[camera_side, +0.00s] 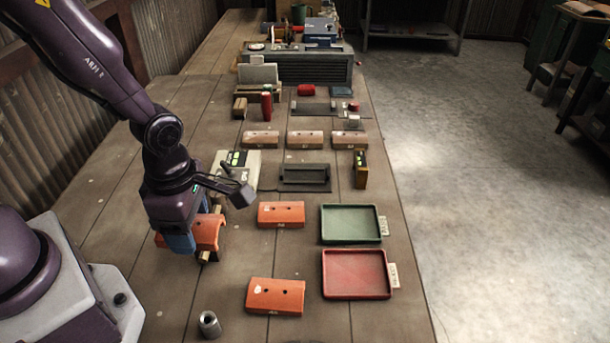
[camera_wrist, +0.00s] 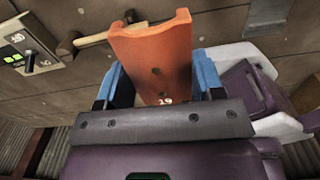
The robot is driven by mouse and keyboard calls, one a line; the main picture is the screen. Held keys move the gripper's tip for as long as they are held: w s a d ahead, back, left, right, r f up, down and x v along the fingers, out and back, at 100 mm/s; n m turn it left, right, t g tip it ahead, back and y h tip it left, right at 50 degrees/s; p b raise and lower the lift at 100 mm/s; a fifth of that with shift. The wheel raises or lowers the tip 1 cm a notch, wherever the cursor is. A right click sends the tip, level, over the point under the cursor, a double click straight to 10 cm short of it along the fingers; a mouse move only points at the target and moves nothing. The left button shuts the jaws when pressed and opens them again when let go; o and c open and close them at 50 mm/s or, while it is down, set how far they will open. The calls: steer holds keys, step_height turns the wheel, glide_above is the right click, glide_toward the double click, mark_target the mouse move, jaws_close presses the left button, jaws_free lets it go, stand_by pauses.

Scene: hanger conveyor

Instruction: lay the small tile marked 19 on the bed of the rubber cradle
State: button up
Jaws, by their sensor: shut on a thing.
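My gripper (camera_wrist: 160,84) is shut on an orange curved tile (camera_wrist: 155,50) marked 19, with a blue finger on each side of it. In the side view my gripper (camera_side: 182,243) holds the same tile (camera_side: 208,230) at the left of the bench; its height above the boards is hard to judge. A low dark frame (camera_side: 304,190) with raised edges lies right of and beyond my gripper and looks like the rubber cradle. Its bed looks empty. The cradle cannot be made out in the wrist view.
Orange tiles (camera_side: 281,213) (camera_side: 275,296) lie to the right, near a green tray (camera_side: 350,224) and a red tray (camera_side: 356,274). A device with green display (camera_side: 237,160) stands left of the dark frame. A wooden-handled mallet (camera_wrist: 105,36) lies beyond the held tile.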

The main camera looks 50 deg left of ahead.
steer(key=shift+a, duration=0.1)
stand_by(0.5)
steer(key=shift+a+f, duration=0.1)
steer(key=shift+a, duration=0.15)
steer(key=shift+w+a+f+n, duration=0.6)
steer(key=shift+w+a+f, duration=0.3)
steer(key=shift+w+a, duration=0.25)
steer(key=shift+n, duration=0.3)
steer(key=w+a+f, duration=0.2)
steer(key=w, duration=0.5)
steer(key=w+a+f, duration=0.2)
steer(key=w, duration=0.6)
steer(key=w+a+f, duration=0.2)
steer(key=w, duration=0.5)
steer(key=shift+w+a, duration=0.15)
steer(key=shift+a, duration=0.25)
glide_above(305, 177)
steer(key=s+a, duration=0.2)
steer(key=shift+r, duration=0.1)
steer(key=shift+w+d+r+m, duration=0.7)
steer(key=shift+w+d+r, duration=0.25)
steer(key=shift+r, duration=0.25)
steer(key=shift+f, duration=3.15)
